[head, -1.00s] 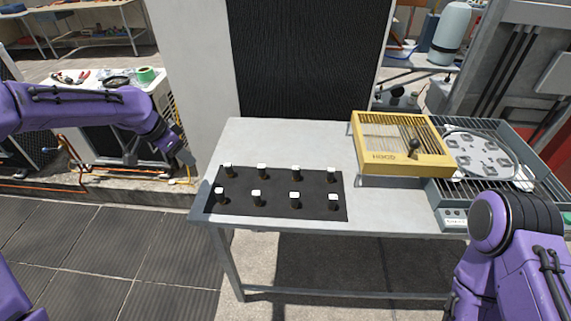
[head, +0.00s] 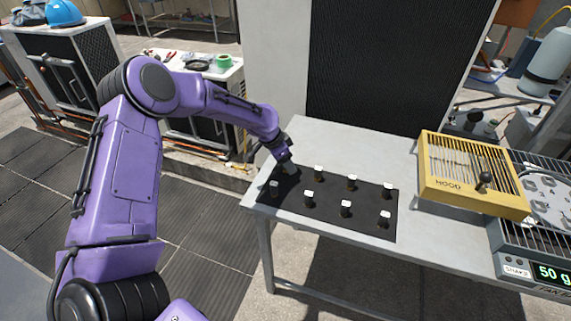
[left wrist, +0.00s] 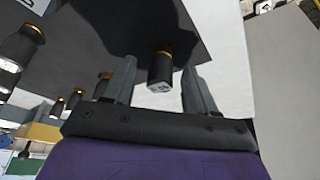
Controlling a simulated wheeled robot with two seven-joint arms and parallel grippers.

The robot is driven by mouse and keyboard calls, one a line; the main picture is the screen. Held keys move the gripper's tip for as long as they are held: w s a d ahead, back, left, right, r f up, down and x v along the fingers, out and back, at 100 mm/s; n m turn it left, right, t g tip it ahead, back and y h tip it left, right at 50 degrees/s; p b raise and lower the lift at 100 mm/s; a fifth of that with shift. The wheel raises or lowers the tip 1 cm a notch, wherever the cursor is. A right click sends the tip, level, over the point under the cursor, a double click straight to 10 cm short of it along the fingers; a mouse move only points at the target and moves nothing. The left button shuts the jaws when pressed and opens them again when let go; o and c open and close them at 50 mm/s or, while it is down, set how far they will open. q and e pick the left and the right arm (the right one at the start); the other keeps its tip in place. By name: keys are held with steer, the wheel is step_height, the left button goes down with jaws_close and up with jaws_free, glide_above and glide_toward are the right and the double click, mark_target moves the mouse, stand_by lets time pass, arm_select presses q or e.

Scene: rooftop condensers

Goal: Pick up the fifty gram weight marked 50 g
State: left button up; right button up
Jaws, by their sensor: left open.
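Several small dark weights with pale tops stand in two rows on a black mat (head: 330,216) on the grey table. The marks on their tops are too small to read, so I cannot tell which is the 50 g one. My left gripper (head: 289,167) points down at the mat's back left corner and hides the spot beneath it. In the left wrist view, the open left gripper (left wrist: 158,84) has one dark weight (left wrist: 160,68) with a gold ring between its fingers, with gaps at both sides. Its end mark is unreadable. My right gripper is out of view.
Neighbouring weights stand close by, at front left (head: 273,188) and to the right (head: 318,173). A yellow slatted hood (head: 447,187) stands right of the mat. Beside it, a grey machine's display (head: 551,273) reads 50 g. The table's front strip is clear.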

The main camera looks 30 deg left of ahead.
arm_select(q)
jaws_close()
steer(key=shift+r, duration=0.1)
